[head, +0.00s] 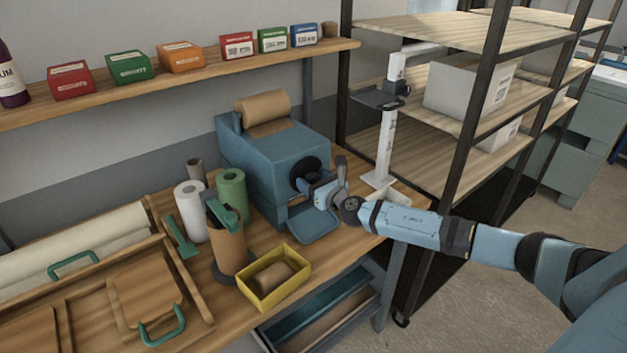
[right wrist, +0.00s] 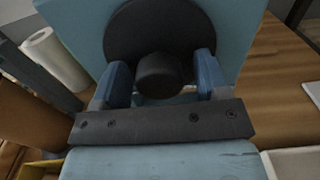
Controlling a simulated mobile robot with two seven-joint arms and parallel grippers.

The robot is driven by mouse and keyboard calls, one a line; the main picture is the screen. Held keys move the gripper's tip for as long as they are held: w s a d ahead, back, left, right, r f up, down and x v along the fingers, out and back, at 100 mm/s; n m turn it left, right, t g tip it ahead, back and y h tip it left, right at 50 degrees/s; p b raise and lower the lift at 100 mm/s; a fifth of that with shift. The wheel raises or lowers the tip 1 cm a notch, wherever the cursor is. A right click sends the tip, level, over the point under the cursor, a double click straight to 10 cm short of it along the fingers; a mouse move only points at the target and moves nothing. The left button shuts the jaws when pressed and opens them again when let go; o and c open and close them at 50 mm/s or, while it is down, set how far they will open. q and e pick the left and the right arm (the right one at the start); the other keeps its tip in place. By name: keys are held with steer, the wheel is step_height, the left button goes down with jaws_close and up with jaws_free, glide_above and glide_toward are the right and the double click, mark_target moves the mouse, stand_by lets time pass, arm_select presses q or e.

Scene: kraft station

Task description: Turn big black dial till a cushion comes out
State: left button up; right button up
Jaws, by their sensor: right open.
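The blue machine (head: 262,150) stands on the wooden bench with a brown paper roll (head: 263,108) on top. Its big black dial (head: 300,172) is on the front face, partly hidden by my right gripper (head: 314,186). In the right wrist view, the dial's round plate (right wrist: 135,32) and protruding knob (right wrist: 158,76) face the camera. My right gripper (right wrist: 162,78) is open, with one blue finger on each side of the knob; a gap seems to show beside the knob. The machine's blue front tray (head: 312,224) is bare where visible. My left gripper is out of view.
A yellow box (head: 262,298) holding a brown piece stands in front of the machine. Paper and green rolls (head: 232,187) stand left. A white post stand (head: 385,150) and shelf rack (head: 470,100) are right. A shelf with small boxes (head: 181,57) hangs above.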

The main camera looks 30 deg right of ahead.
steer(key=c, duration=0.9)
steer(key=shift+m, duration=0.3)
steer(key=m+b, duration=0.1)
steer(key=m, duration=0.1)
steer(key=shift+f+m, duration=0.1)
steer(key=shift+m, duration=0.2)
steer(key=m+b, duration=0.1)
steer(key=m, duration=0.3)
steer(key=shift+m, duration=0.3)
steer(key=m, duration=0.5)
steer(key=shift+a+r, duration=0.1)
steer(key=shift+r, duration=0.1)
steer(key=m+p, duration=0.1)
steer(key=m, duration=0.5)
steer(key=shift+m+p, duration=0.3)
steer(key=shift+m, duration=0.1)
